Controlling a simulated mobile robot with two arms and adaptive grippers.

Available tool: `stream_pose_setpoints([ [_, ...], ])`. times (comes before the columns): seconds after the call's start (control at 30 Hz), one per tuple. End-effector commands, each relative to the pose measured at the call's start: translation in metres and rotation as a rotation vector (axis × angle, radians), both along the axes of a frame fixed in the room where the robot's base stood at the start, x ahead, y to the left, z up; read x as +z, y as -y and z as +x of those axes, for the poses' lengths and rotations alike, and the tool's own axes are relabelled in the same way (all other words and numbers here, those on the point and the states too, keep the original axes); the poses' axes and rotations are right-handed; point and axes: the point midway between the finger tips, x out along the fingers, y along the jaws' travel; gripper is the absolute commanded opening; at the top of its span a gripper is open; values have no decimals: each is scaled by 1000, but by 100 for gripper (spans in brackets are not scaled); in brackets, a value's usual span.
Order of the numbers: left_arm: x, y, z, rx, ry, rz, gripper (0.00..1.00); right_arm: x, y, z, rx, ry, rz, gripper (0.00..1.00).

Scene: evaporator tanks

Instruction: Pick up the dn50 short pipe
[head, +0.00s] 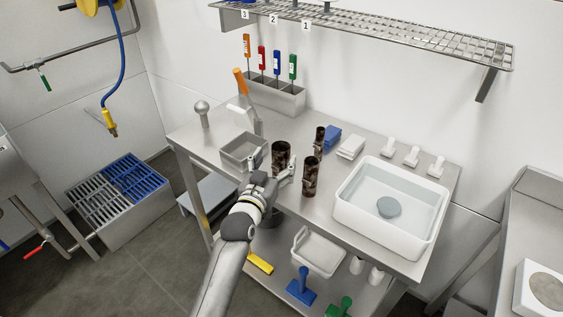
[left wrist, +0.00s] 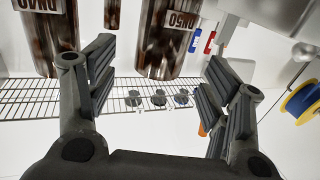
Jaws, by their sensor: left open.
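The dn50 short pipe (head: 281,152) is a wide, mottled brown cylinder standing upright on the steel table. In the left wrist view, which is upside down, the pipe (left wrist: 165,45) carries a DN50 label and shows between my open fingers, beyond their tips. My left gripper (head: 271,168) is open on the near side of this pipe, with a finger toward each side. I cannot tell whether they touch it. A narrower brown pipe (head: 311,176) stands to the right; a labelled brown pipe (left wrist: 46,40) shows beside the left-hand finger. My right gripper is not in view.
A grey metal bin (head: 243,151) stands close left of the gripper. Another thin brown pipe (head: 319,139) stands behind. A white basin (head: 352,211) fills the table's right part. A tool holder (head: 275,97) is at the back, and a wire shelf (head: 400,42) hangs above.

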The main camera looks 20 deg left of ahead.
Motion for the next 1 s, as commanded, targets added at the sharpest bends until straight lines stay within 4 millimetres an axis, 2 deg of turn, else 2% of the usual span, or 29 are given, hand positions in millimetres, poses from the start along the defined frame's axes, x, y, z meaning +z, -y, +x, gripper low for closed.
stream_pose_setpoints([
  [0.17, 0, 0, 8, 0, -1, 0, 73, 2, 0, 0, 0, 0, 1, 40],
  [0.53, -2, 2, 48, 0, 0, 1, 73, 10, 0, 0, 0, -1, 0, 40],
  [0.9, -3, 2, 55, 0, -1, 1, 73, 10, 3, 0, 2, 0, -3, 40],
  [1.0, -3, 2, 55, 0, -1, 1, 61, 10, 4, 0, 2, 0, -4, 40],
])
